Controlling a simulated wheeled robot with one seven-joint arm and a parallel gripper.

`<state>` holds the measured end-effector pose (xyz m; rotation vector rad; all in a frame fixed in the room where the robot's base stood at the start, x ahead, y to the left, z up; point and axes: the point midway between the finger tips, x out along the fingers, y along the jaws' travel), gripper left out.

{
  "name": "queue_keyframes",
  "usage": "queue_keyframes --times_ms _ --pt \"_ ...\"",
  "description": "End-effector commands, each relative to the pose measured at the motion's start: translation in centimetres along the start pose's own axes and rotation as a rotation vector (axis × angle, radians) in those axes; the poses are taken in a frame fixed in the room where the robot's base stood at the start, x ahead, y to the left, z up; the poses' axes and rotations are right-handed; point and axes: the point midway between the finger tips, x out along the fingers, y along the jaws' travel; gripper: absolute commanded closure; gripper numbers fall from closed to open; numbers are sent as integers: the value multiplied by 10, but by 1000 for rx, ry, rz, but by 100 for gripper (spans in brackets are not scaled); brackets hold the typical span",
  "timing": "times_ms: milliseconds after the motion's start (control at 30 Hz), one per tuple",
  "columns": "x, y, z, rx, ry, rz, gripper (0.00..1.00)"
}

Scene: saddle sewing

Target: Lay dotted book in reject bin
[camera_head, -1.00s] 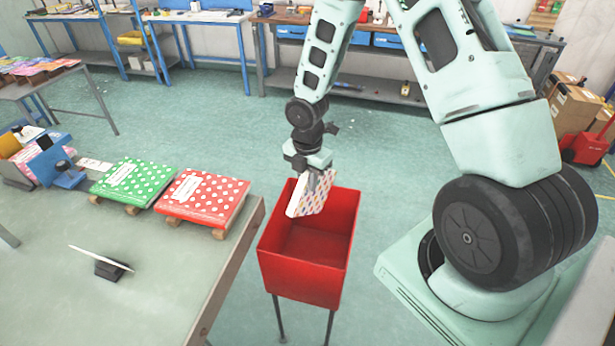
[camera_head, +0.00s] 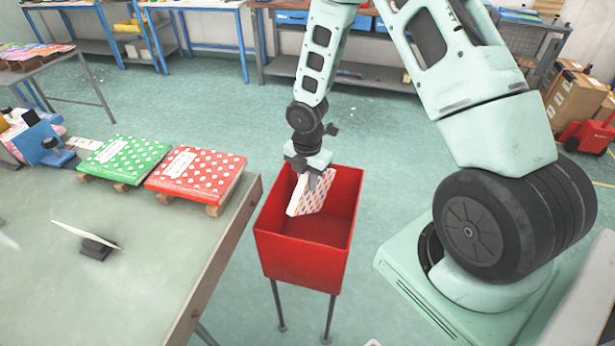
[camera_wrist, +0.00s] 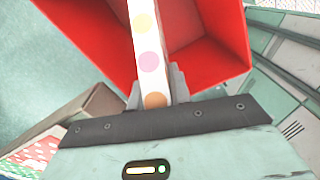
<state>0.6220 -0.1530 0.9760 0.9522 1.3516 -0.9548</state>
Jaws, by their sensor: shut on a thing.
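My gripper (camera_head: 309,175) is shut on the dotted book (camera_head: 313,194), which is white with coloured dots. The book hangs tilted, over and partly within the opening of the red reject bin (camera_head: 300,260). In the wrist view my gripper (camera_wrist: 155,95) has a finger on each side of the dotted book (camera_wrist: 147,50), with pastel dots along its visible face. The bin (camera_wrist: 90,35) surrounds the book there. Whether the book touches the bin floor or walls cannot be told.
A workbench (camera_head: 90,300) stands left of the bin, bearing a green dotted book (camera_head: 125,160) and a red dotted book (camera_head: 197,172) on wooden supports. A thin white piece on a dark stand (camera_head: 97,247) is nearer. Cardboard boxes (camera_head: 573,105) are at far right.

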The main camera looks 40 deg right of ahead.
Motion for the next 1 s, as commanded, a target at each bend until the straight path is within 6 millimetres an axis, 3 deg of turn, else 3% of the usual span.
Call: queue_keyframes --times_ms 1000 --pt "98 0 0 0 0 0 100"
